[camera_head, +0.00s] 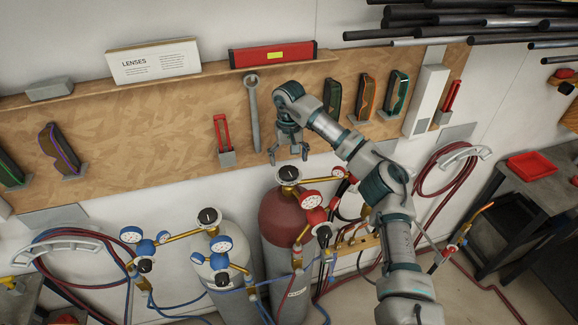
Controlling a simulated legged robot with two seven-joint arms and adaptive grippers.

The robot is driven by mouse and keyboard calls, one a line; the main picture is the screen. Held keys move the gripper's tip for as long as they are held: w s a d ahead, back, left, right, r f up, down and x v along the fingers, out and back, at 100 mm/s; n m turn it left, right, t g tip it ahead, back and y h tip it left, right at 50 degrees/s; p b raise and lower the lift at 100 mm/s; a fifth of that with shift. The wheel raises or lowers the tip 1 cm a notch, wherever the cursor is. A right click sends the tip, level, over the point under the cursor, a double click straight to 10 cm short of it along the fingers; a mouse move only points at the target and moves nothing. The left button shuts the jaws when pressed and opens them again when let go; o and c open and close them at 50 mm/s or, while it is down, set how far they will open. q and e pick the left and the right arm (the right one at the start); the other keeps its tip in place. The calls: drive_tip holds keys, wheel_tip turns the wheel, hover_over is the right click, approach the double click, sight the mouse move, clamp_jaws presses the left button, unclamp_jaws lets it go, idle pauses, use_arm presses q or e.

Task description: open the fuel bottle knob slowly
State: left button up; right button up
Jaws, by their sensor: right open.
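The fuel bottle (282,220) is the cylinder with the dark red top, standing upright at the centre. Its black knob (289,173) sits on top of a brass valve. A regulator with red-rimmed gauges (312,199) is attached at its right. My right gripper (288,156) is open and empty, pointing down just above the knob, apart from it as far as I can tell. My right arm comes in from the lower right and hides part of the wall behind. My left gripper is not in view.
A white-topped cylinder (207,246) with blue gauges stands at the left of the fuel bottle. Red and blue hoses hang around both. A wooden tool board (120,150) holds tools behind the gripper. A dark table (520,200) with a red tray stands at the right.

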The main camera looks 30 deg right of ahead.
sight(289, 168)
wheel_tip(289, 168, up, 8)
drive_tip(key=shift+w+d+f, duration=0.1)
drive_tip(key=shift+w, duration=0.05)
idle(0.6)
